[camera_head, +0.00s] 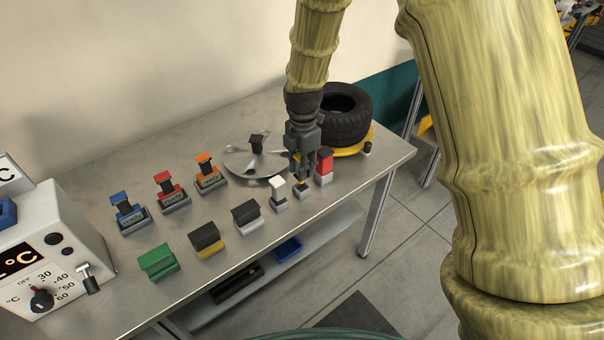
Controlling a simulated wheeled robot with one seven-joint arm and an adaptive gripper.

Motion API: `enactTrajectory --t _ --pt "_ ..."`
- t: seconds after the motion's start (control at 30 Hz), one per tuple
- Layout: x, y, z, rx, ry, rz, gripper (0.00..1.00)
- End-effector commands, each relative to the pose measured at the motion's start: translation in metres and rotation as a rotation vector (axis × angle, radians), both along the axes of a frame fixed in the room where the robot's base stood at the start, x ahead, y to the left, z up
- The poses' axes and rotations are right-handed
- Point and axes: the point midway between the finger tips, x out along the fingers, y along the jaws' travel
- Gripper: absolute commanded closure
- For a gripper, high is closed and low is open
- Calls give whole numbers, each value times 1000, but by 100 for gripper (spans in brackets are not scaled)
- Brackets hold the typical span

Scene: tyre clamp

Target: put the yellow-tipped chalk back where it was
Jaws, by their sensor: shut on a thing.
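My gripper (302,174) points down over the right part of the metal table. I cannot tell whether the chalk's lower end touches the table.
A black tyre (345,115) on a yellow base and a round metal plate (240,163) lie behind. Blue, red and orange stamps (171,190) stand to the left. Green, yellow-black and grey blocks (206,240) line the front. A control box (45,250) stands far left.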

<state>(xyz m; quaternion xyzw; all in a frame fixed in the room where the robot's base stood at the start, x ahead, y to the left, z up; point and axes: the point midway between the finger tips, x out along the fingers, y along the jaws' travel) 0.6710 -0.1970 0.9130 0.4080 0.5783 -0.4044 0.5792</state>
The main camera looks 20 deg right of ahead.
Motion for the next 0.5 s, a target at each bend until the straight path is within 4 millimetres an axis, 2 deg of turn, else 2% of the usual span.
enactTrajectory --t 0.3,0.5 --pt "0 1 -33 -1 2 2 96" --pt "0 1 -34 0 0 2 96"
